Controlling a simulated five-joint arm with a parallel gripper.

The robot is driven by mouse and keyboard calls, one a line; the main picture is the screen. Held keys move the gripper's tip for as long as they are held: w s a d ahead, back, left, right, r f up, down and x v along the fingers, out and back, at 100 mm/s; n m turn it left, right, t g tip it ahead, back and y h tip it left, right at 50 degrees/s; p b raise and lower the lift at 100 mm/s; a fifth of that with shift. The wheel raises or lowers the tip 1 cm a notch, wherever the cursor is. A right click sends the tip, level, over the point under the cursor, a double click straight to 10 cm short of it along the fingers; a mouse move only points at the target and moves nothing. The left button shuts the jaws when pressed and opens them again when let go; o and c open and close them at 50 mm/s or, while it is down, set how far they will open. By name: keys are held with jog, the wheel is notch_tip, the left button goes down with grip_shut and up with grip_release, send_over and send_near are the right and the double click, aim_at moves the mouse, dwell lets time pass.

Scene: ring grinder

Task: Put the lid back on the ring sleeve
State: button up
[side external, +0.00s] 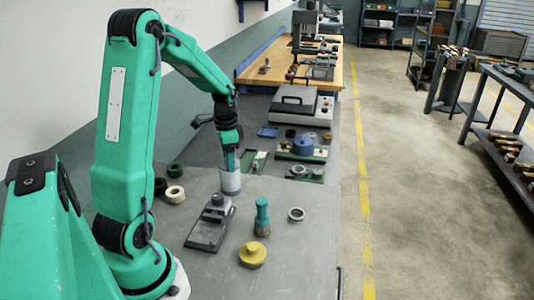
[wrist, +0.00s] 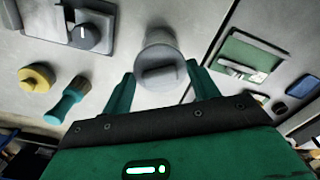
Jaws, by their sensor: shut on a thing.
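The ring sleeve (side external: 230,183) is a light grey upright cylinder on the grey bench, right below my gripper (side external: 229,165). In the wrist view the sleeve (wrist: 157,38) shows as a pale round body beyond the fingers. The lid (wrist: 160,76) is a grey disc with a raised bar across it, lying between the two green fingers of my gripper (wrist: 162,84). My gripper is shut on the lid. The lid is over the sleeve's top end; I cannot tell whether it rests on the rim or is a little above it.
A black and grey device (side external: 211,222), a green brush (side external: 262,217), a yellow knobbed piece (side external: 253,254) and a metal ring (side external: 296,214) stand in front. Dark and cream rings (side external: 175,194) lie left. A green tray (side external: 254,161) sits behind, close to the sleeve.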

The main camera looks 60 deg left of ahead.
dwell(0.8)
jog(key=o, duration=1.3)
jog(key=shift+o, duration=0.2)
jog(key=shift+r, duration=3.45)
grip_shut()
